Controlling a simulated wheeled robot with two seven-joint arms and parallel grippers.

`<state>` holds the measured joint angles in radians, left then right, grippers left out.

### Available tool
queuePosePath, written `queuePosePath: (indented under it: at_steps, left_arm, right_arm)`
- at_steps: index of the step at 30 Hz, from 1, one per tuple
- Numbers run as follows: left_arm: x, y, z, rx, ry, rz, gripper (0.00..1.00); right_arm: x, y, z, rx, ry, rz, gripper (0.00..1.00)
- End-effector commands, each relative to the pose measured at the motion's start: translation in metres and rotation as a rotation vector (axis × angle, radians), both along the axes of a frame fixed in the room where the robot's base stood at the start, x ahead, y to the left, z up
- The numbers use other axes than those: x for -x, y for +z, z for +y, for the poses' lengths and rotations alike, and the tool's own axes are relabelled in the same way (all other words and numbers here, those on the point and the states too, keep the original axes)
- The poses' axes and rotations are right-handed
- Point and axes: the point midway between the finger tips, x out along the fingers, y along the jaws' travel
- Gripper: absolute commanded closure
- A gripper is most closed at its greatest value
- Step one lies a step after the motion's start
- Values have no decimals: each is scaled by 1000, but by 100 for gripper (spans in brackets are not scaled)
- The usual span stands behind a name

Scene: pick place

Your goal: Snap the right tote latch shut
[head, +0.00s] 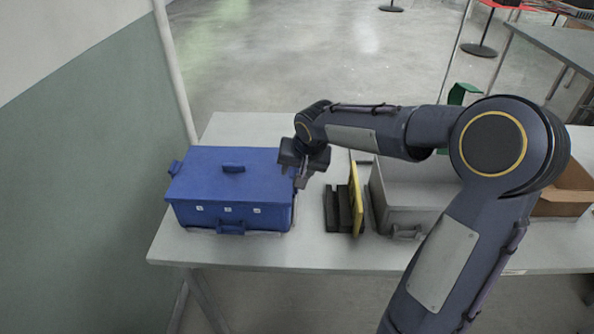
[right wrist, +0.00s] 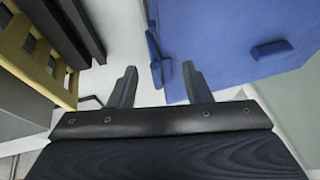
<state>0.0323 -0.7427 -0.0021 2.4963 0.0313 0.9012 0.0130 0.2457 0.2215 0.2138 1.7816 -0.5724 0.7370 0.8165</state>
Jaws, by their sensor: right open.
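The blue tote (head: 215,217) stands on the table with its lid on and a small handle on top. Its right side is at my right gripper (head: 302,184). A blue latch (right wrist: 155,60) shows on that side in the right wrist view, standing out from the tote wall. In the right wrist view my right gripper (right wrist: 158,85) is open, with the latch ahead between its two fingers and nothing held. In the head view the gripper hides most of the right latch. The left latch (head: 174,167) sticks out on the tote's left side. My left gripper is not in view.
Black blocks (head: 338,210) and a yellow piece (head: 356,199) stand just right of the tote. A grey bin (head: 400,200) and a cardboard box (head: 565,195) are further right. Bare table (head: 270,252) lies in front, and a wall is at the left.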

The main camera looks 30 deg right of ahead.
Motion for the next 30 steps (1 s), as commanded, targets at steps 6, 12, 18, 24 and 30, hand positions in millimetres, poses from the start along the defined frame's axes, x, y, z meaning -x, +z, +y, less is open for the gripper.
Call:
queuePosePath:
  at_steps: [6, 12, 18, 24, 30]
  left_arm:
    - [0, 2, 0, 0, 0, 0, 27]
    - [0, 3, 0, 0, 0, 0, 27]
    - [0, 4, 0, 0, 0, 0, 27]
    - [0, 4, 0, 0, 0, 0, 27]
    - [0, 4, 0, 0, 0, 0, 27]
  right_arm:
    - [16, 37, 1, 0, 0, -6, 56]
    - [27, 58, 2, 0, 0, -4, 56]
    - [29, 62, 2, 0, 0, 0, 56]
    - [29, 62, 2, 0, 0, 0, 56]
    - [30, 62, 3, 0, 2, 0, 56]
